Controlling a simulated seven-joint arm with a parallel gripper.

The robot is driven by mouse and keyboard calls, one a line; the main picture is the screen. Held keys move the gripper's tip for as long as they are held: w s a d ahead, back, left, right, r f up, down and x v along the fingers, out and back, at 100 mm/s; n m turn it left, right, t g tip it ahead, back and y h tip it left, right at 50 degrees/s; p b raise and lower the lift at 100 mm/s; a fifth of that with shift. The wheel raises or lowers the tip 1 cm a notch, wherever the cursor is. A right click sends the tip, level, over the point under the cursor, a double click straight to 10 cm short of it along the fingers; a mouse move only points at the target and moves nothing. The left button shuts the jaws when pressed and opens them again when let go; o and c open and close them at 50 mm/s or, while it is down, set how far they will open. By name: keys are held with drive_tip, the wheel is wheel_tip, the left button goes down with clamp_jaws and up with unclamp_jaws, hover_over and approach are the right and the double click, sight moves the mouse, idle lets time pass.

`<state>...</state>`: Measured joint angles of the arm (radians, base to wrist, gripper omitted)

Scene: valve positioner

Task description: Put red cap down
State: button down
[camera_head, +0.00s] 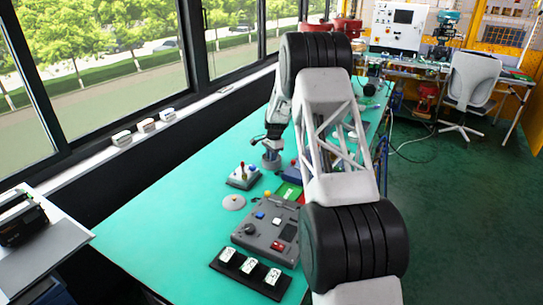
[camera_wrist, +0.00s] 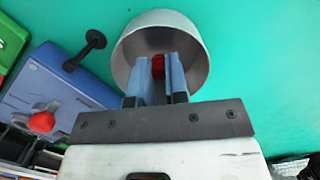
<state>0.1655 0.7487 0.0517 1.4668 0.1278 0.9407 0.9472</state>
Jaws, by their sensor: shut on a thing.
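The small red cap (camera_wrist: 158,68) shows in the wrist view between the two blue fingers of my gripper (camera_wrist: 158,58). My gripper is shut on it. The fingertips and cap are over the mouth of a round grey metal cup (camera_wrist: 199,35), seemingly within its rim; how deep I cannot tell. In the head view my gripper (camera_head: 274,134) points down at the grey cup (camera_head: 271,162) on the green table, and the cap is hidden there.
A blue device (camera_wrist: 50,85) with a red knob (camera_wrist: 41,122) and a black lever (camera_wrist: 88,48) lies left of the cup. In the head view a joystick box (camera_head: 243,180), a white disc (camera_head: 234,202) and a grey control panel (camera_head: 262,225) stand nearer. The left table area is clear.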

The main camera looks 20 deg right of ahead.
drive_tip(key=c, duration=1.1)
unclamp_jaws()
drive_tip(key=shift+o, duration=0.2)
drive_tip(key=shift+r, duration=3.5)
